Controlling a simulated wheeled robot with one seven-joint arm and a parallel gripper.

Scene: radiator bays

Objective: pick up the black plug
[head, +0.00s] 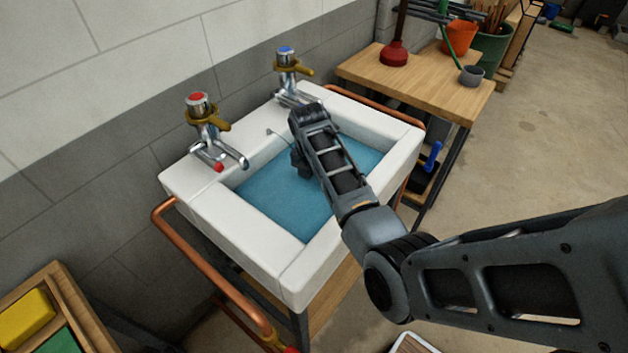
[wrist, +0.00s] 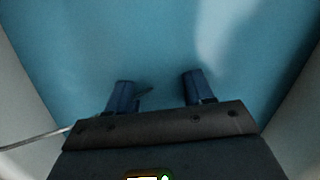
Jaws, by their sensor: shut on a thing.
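My gripper (head: 302,171) reaches down into the blue water (head: 268,200) of the white sink (head: 245,245). In the wrist view its two blue-tinted fingers stand apart under the water, and my gripper (wrist: 158,88) is shut on the black plug. The plug itself cannot be made out clearly; the water and the fingers hide it. A small dark sliver shows beside the left finger. A thin pale chain or cord (wrist: 38,138) runs in from the left edge to my gripper. It also shows in the head view (head: 280,141), from the sink's back rim towards my gripper.
A red-topped tap (head: 204,130) and a blue-topped tap (head: 289,75) stand on the sink's back rim. Copper pipes (head: 205,262) flank the sink. A wooden table (head: 425,88) with a red plunger (head: 395,53) is at the right. Open floor lies at the far right.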

